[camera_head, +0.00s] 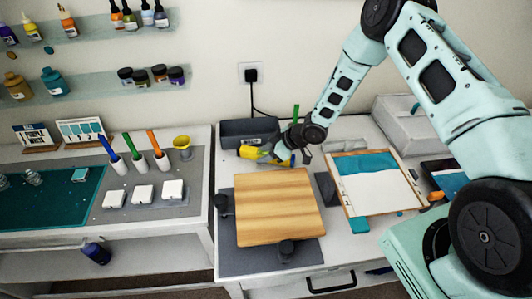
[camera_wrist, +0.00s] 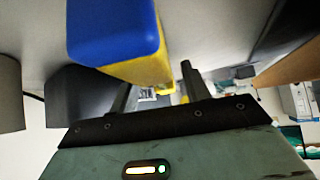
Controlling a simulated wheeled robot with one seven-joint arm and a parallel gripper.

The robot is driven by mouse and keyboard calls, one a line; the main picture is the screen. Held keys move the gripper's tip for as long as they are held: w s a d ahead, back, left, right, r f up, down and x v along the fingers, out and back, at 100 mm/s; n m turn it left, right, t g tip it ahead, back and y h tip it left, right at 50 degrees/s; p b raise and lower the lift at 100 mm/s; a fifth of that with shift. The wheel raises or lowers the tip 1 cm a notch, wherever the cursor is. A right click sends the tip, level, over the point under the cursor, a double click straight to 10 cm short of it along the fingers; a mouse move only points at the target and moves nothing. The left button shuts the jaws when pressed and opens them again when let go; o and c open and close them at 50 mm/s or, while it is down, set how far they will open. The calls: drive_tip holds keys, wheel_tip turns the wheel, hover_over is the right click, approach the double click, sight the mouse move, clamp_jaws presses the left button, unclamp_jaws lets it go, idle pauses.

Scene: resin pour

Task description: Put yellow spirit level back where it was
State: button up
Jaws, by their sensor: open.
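The yellow spirit level (camera_head: 254,152) is on the right-hand table, in front of a grey bin (camera_head: 236,130). My gripper (camera_head: 279,154) is at the level and partly hides it. In the wrist view a blue-ended yellow bar, which looks like the level (camera_wrist: 154,70), comes close to the camera. Its yellow part runs back toward the gap between my fingers (camera_wrist: 157,92). The fingers stand apart. I cannot tell whether they touch the level or whether it rests fully on the table.
A framed board (camera_head: 376,188) lies to the right. A green upright thing (camera_head: 296,115) stands near my wrist. The left bench (camera_head: 205,165) holds markers and white blocks.

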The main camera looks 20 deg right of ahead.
drive_tip(key=shift+r, duration=0.25)
drive_tip(key=shift+s+d+r, duration=0.1)
drive_tip(key=shift+d, duration=0.15)
drive_tip(key=b+v, duration=0.3)
drive_tip(key=v, duration=0.7)
drive_tip(key=shift+d+r, duration=0.1)
drive_tip(key=shift+s+d+r, duration=0.15)
drive_tip(key=shift+s+r, duration=0.1)
drive_tip(key=shift+r, duration=0.25)
drive_tip(key=s+a+r+m+h, duration=0.1)
drive_tip(key=s+a+r+h, duration=0.2)
drive_tip(key=a+r, duration=0.15)
drive_tip(key=s+a+r+m+h, duration=0.1)
drive_tip(key=s+a+r+h, duration=0.1)
drive_tip(key=s+a+r, duration=0.3)
drive_tip(key=s+a+r+g, duration=0.1)
drive_tip(key=s+r, duration=0.2)
drive_tip(key=s, duration=0.5)
drive_tip(key=s+a+r+m+g+h, duration=0.1)
drive_tip(key=s+r+g, duration=0.1)
drive_tip(key=s, duration=0.5)
drive_tip(key=s+a+r+g, duration=0.1)
drive_tip(key=s+r, duration=0.3)
drive_tip(key=s, duration=0.4)
drive_tip(key=shift+s+a+r+g+h, duration=0.3)
drive_tip(key=shift+a+g+h, duration=0.1)
drive_tip(key=shift+g, duration=0.1)
